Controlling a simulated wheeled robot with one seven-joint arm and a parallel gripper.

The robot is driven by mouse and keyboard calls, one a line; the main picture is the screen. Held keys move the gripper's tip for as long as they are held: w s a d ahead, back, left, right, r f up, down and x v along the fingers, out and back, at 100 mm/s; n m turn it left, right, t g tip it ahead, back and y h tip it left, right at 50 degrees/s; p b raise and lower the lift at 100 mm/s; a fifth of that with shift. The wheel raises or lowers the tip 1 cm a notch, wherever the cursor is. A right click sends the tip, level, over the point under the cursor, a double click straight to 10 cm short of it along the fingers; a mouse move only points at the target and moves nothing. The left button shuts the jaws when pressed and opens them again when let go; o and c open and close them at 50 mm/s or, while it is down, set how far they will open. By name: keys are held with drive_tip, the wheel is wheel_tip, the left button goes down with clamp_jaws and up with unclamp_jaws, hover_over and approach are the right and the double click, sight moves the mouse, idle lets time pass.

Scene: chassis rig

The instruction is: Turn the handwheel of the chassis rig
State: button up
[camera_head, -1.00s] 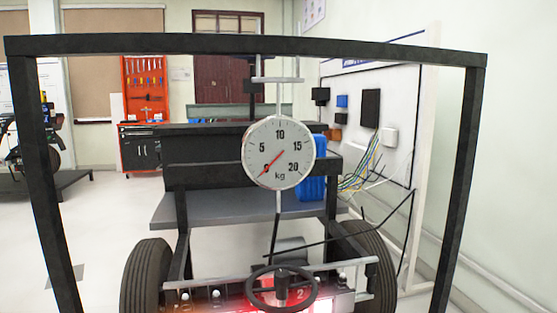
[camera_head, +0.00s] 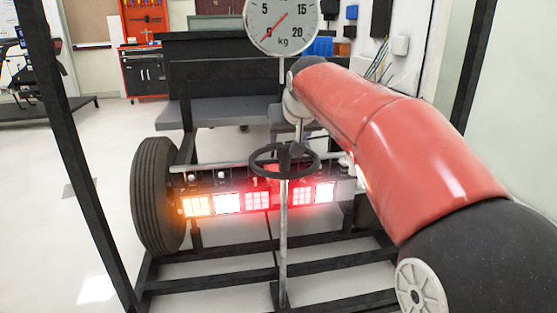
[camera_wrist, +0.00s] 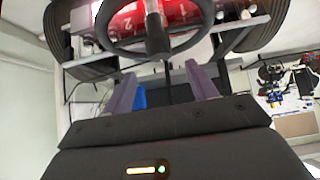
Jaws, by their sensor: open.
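The dark handwheel (camera_head: 285,159) sits level on top of a thin grey upright post (camera_head: 283,235), in front of the lit lamp row. It also shows in the wrist view (camera_wrist: 157,36), cut off by the top edge, with its hub and spokes visible. My gripper (camera_wrist: 161,84) is open, its two purple-grey fingers apart with nothing between them. The fingers point toward the wheel, and the wheel appears beyond their tips, apart from them. In the head view my red arm reaches in from the right, above and behind the wheel, and the gripper is mostly hidden there.
A lamp row (camera_head: 257,201) glows orange, white and red behind the post. A tyre (camera_head: 157,195) stands at the left. A round kg dial (camera_head: 282,24) hangs above. Black frame bars (camera_head: 88,150) border the rig, and bare floor lies to the left.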

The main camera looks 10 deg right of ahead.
sight(285, 145)
drive_tip(key=b+x, duration=0.1)
drive_tip(key=x, duration=0.6)
drive_tip(key=shift+w+f, duration=0.2)
drive_tip(key=shift+w, duration=0.25)
clamp_jaws()
